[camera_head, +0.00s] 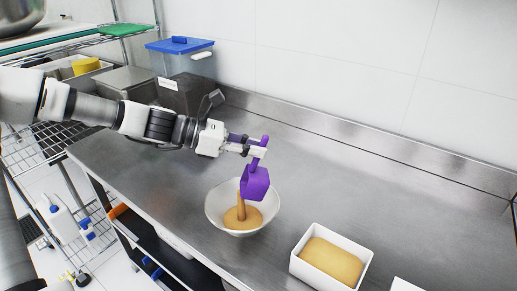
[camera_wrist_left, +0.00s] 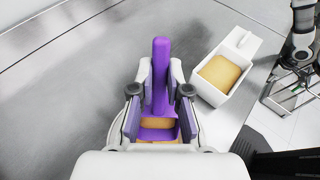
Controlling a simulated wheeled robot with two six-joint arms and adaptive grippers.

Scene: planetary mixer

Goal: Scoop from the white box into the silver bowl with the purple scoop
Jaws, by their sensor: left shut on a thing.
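My left gripper (camera_head: 259,147) is shut on the handle of the purple scoop (camera_head: 255,183); the scoop shows between its fingers in the left wrist view (camera_wrist_left: 160,75). The scoop is tipped above the pale silver bowl (camera_head: 213,205), and a tan stream falls from it into the bowl. A tan heap (camera_head: 243,218) lies in the bowl. The white box (camera_head: 297,262) stands apart to the right of the bowl, holding tan material (camera_head: 332,261). It also shows in the left wrist view (camera_wrist_left: 208,92). Part of my right arm shows there, but its fingers are unclear.
The steel counter (camera_head: 330,185) is clear behind the bowl and box. A clear bin with a blue lid (camera_head: 180,45) and dark containers stand at the back left. A wire shelf (camera_head: 40,150) is at the left. A wall (camera_head: 380,60) bounds the back.

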